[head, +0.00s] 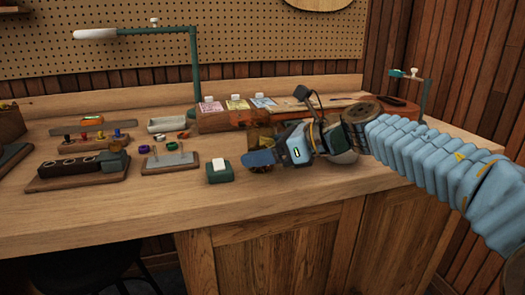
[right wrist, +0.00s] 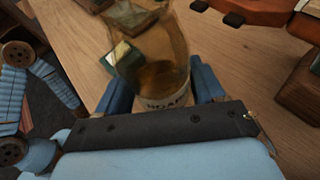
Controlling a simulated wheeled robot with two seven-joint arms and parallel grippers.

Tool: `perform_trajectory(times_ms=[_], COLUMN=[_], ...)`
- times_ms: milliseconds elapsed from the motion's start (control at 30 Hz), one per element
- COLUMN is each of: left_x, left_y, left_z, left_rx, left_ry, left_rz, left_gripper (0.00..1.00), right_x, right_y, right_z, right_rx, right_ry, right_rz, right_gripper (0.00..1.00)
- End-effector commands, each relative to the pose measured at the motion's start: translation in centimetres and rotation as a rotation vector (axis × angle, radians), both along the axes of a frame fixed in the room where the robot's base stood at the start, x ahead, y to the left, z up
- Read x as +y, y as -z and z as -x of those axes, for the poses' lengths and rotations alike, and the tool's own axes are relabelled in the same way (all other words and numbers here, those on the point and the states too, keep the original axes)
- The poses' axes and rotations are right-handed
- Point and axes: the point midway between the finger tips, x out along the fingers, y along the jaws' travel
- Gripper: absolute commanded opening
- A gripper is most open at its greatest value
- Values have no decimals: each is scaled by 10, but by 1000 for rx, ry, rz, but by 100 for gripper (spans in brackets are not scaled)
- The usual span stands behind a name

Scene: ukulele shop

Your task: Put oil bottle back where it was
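The oil bottle (right wrist: 160,76) is amber see-through glass with a pale lettered label, partly hidden by the gripper in the right wrist view. It stands between the two blue fingers of my right gripper (right wrist: 163,88), which are shut on its sides. In the head view the right gripper (head: 262,160) is over the front part of the workbench, just right of a small green block with a white top (head: 219,170). The brown bottle (head: 261,138) shows partly behind the fingers there. I cannot tell whether its base touches the bench. My left gripper is not in view.
The front bench strip (head: 150,205) is clear.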

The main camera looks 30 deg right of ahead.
Motion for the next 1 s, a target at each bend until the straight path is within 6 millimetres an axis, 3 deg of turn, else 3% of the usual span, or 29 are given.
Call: perform_trajectory(times_ms=[33,133,467,1000], left_x=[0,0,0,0], left_y=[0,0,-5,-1], left_z=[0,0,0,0], left_rx=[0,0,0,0], left_ry=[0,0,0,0], left_rz=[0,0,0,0], left_gripper=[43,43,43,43], right_x=[0,0,0,-60], right_y=[0,0,-5,-44], right_z=[0,0,0,76], right_rx=[1,2,2,0], right_ry=[0,-1,-1,1], right_rz=[0,0,0,0], right_gripper=[77,90,90,90])
